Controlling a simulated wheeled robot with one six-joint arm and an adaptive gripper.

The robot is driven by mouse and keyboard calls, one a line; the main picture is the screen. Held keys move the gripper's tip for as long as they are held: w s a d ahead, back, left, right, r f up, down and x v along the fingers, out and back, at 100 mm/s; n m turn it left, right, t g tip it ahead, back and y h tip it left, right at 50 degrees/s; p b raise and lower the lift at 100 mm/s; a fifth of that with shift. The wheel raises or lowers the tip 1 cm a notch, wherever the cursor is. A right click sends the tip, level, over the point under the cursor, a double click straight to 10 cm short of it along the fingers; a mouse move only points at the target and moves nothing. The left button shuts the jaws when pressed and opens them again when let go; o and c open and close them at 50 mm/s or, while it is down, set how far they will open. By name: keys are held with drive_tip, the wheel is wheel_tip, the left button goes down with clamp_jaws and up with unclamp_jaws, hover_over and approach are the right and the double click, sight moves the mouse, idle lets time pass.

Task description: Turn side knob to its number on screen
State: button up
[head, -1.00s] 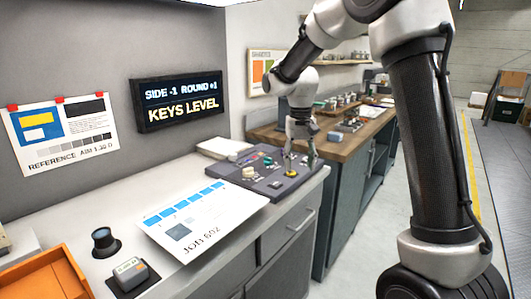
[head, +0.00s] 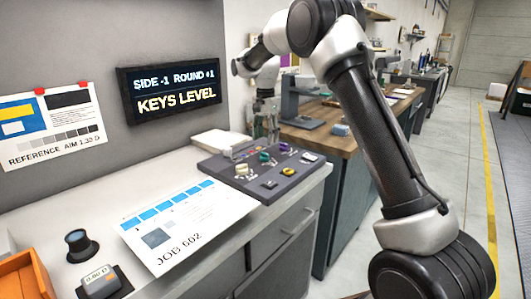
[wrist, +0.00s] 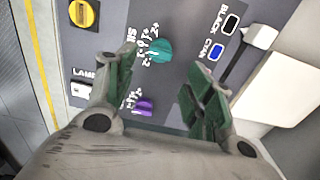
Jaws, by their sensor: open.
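The screen (head: 171,92) on the wall reads SIDE -1, ROUND +1, KEYS LEVEL. The dark console (head: 225,168) on the counter carries a teal knob (head: 265,157), a purple knob (head: 284,147) and a yellow knob (head: 289,171). In the wrist view, the teal knob (wrist: 160,50) has a partly hidden label starting "SI" and a number scale. Its exact setting is too small to tell. The purple knob (wrist: 145,106) shows between my fingers. My gripper (wrist: 158,90) is open and empty above the console. In the head view it is behind the console's knobs.
A cream slider handle (wrist: 260,36) and BLACK and CYAN keys (wrist: 216,50) lie to the right in the wrist view. A JOB 602 sheet (head: 190,230) lies before the console. A wooden bench (head: 340,139) stands beyond it.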

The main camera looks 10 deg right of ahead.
sight(265, 156)
wheel_tip(265, 156, down, 7)
drive_tip(key=shift+r, duration=0.1)
idle(0.3)
drive_tip(key=c, duration=1)
